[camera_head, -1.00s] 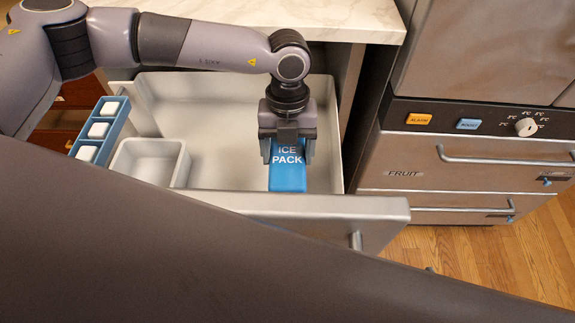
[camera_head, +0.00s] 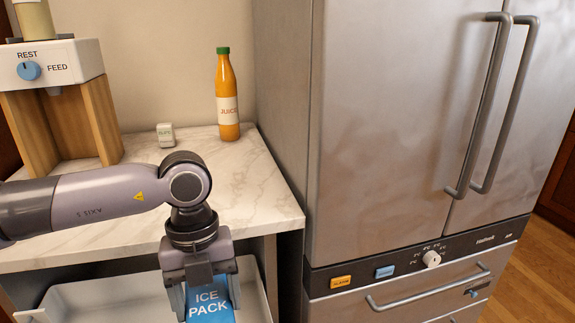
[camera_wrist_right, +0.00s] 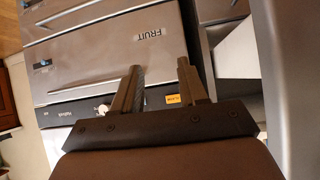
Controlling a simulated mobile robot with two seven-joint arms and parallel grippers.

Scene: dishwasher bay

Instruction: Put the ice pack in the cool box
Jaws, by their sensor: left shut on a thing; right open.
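The blue ice pack (camera_head: 210,304), with white lettering, shows at the bottom of the head view. My left gripper (camera_head: 205,294) is shut on it from above, over the open grey drawer (camera_head: 100,297). Whether the pack still touches the drawer floor I cannot tell. My right gripper (camera_wrist_right: 160,85) shows in the right wrist view, its two fingers apart and nothing between them. It points towards the steel front with the FRUIT label. No cool box can be made out in these views.
A marble counter (camera_head: 245,190) lies behind the drawer, with a juice bottle (camera_head: 227,100), a small white block (camera_head: 166,135) and a REST/FEED dispenser (camera_head: 50,68). A tall steel fridge (camera_head: 390,120) stands to the right, with a dial and buttons low on its front.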

